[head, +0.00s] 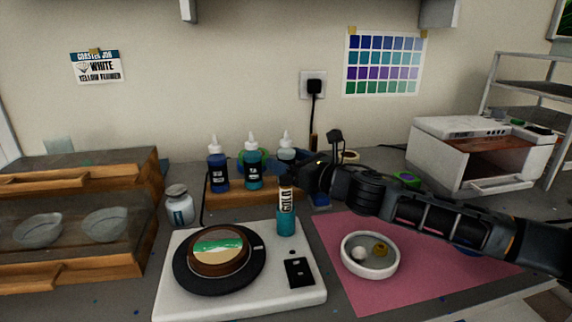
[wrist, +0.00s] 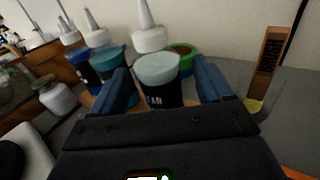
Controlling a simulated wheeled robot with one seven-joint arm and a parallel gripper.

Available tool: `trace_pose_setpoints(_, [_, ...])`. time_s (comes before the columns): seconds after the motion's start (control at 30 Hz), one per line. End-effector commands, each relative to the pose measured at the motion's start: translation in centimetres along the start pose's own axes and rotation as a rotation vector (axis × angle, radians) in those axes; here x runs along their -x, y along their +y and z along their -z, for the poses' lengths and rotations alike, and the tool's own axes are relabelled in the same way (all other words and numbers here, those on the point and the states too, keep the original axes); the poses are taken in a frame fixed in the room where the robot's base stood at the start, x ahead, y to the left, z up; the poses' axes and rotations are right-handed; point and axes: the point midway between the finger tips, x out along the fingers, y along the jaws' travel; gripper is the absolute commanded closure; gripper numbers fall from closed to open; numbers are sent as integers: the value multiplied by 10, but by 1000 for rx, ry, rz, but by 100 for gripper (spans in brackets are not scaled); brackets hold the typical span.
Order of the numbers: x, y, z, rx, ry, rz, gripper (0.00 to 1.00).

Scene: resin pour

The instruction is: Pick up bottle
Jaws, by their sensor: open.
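A pale, clear bottle (wrist: 160,88) with a white nozzle cap and dark label stands between my open fingers in the wrist view. Its upper part (head: 286,148) shows in the head view behind my gripper (head: 298,172). My gripper (wrist: 165,92) is open, with a blue finger on each side of the bottle; I cannot tell whether either touches it. A dark blue bottle (head: 218,170) and a teal bottle (head: 252,166) stand to its left on a wooden stand (head: 228,200); they also show in the wrist view.
A teal tube labelled GOLD (head: 286,212) stands just in front of my gripper. A white turntable unit (head: 185,300) holds a round mold. A white jar (head: 180,206) is at left. A pink mat (head: 430,265) with a white dish (head: 370,268) lies at right, below my arm.

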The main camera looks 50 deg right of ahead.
Motion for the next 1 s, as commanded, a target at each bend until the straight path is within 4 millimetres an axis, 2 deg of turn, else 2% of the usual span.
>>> trace_pose_setpoints(0.1, [-6,0,0,-1,1,-1,22])
trace_pose_setpoints(0.33, [-6,0,0,-1,0,0,24])
trace_pose_setpoints(0.9, [-6,0,0,-1,0,0,78])
trace_pose_setpoints(1.0, [-6,0,0,-1,0,0,84])
